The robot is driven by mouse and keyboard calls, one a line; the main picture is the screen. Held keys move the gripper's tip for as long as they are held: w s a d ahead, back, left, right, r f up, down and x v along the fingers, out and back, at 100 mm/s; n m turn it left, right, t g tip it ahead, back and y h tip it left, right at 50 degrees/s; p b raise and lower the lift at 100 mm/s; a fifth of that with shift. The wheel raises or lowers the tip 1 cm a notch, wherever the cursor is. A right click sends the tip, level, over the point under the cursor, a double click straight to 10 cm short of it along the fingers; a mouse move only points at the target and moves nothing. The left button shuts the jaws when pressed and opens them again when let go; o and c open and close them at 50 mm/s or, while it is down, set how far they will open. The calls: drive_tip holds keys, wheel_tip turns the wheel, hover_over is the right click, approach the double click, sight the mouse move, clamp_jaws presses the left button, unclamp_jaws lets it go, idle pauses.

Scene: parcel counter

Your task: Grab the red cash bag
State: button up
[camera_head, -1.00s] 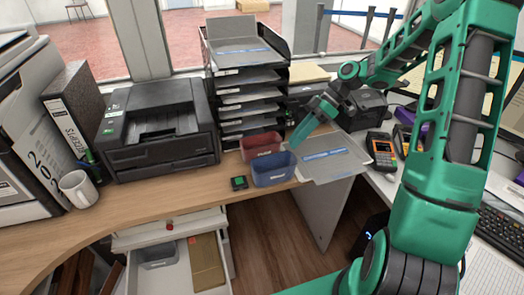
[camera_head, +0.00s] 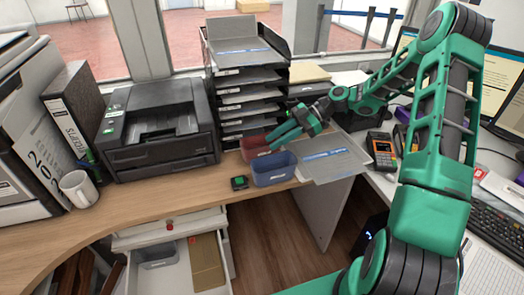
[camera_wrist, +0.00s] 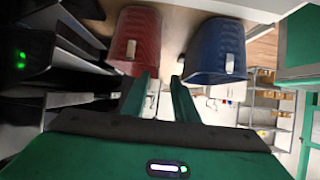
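The red cash bag (camera_head: 251,148) stands on the wooden counter in front of the tray stack, partly hidden behind my gripper in the head view. In the wrist view the red bag (camera_wrist: 137,38) is upper left, ahead of the left finger. A similar blue bag (camera_head: 273,172) stands just in front of it; in the wrist view the blue bag (camera_wrist: 216,48) is ahead of the right finger. My gripper (camera_wrist: 162,75) is open, with nothing between its fingers. In the head view my gripper (camera_head: 271,144) reaches in from the right, close to the red bag; contact cannot be told.
The black tray stack (camera_head: 246,85) rises close behind the bags. A printer (camera_head: 158,130) stands to the left. A small dark device (camera_head: 239,183) lies beside the blue bag. A grey clipboard-like sheet (camera_head: 330,162) lies right. An open drawer (camera_head: 180,265) is below the counter.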

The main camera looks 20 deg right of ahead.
sight(264, 147)
drive_tip(key=shift+x, duration=2.6)
drive_tip(key=shift+w+f, duration=0.1)
clamp_jaws()
